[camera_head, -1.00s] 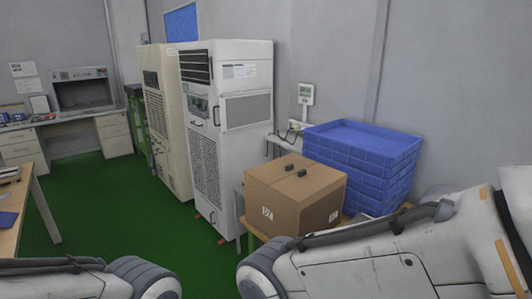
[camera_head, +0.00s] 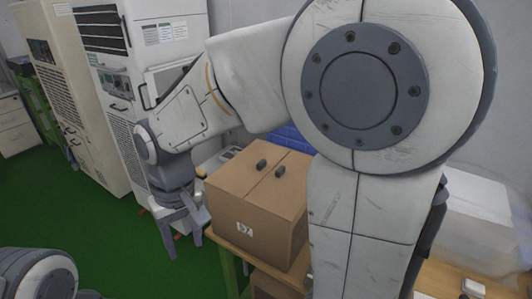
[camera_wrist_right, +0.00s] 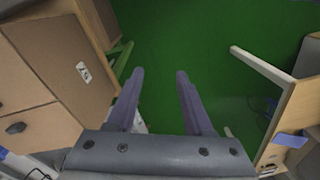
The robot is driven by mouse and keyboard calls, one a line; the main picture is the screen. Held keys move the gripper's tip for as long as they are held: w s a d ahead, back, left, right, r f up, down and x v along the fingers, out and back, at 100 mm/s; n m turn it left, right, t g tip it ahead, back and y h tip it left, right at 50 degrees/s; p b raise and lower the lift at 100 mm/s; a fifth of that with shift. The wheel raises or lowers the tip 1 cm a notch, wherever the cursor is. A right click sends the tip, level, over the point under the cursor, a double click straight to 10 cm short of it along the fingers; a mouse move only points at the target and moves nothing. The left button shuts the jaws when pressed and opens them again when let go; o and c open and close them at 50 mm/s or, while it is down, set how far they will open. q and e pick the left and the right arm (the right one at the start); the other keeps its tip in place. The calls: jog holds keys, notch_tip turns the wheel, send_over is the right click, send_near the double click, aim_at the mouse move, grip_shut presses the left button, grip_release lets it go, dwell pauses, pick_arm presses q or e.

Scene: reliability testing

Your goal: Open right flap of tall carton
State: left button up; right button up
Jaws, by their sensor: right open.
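The tall carton (camera_head: 258,200) is a brown cardboard box on a wooden table. Its top looks closed, with two small dark knobs on it, one each side of the middle seam. My right gripper (camera_head: 184,248) points down just left of the carton, apart from it, open and empty. In the right wrist view, my open fingers (camera_wrist_right: 160,88) are over green floor, and the carton (camera_wrist_right: 62,60) is at the left with one dark knob showing. My right arm covers the carton's right side in the head view. Of my left arm, only a link shows at bottom left.
Tall cabinets (camera_head: 68,85) stand behind my right gripper. Blue crates (camera_head: 290,139) are mostly hidden behind my arm. A pale translucent box (camera_head: 475,225) is at the right. The green floor (camera_head: 120,245) left of the carton is clear. Another table (camera_wrist_right: 283,125) shows in the wrist view.

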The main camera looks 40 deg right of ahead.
jog(key=w+d+r+m+p, duration=0.1)
jog(key=w+d+r+m, duration=0.15)
jog(key=w+d, duration=0.3)
jog(key=w+d+r+m+p, duration=0.2)
jog(key=w+d+m, duration=0.2)
jog(key=w+d, duration=0.15)
jog(key=m+p, duration=0.3)
jog(key=m, duration=0.5)
send_near(280, 169)
jog(key=shift+n+h, duration=0.35)
jog(key=shift+h, duration=0.05)
jog(key=f+p, duration=0.1)
jog(key=f, duration=0.5)
jog(key=a+f+p, duration=0.1)
jog(key=f, duration=0.2)
jog(key=shift+w+p, duration=0.1)
jog(key=shift+p, duration=0.25)
pick_arm(q)
notch_tip(280, 169, up, 10)
pick_arm(e)
grip_shut()
pick_arm(q)
jog(key=shift+s+r, duration=0.1)
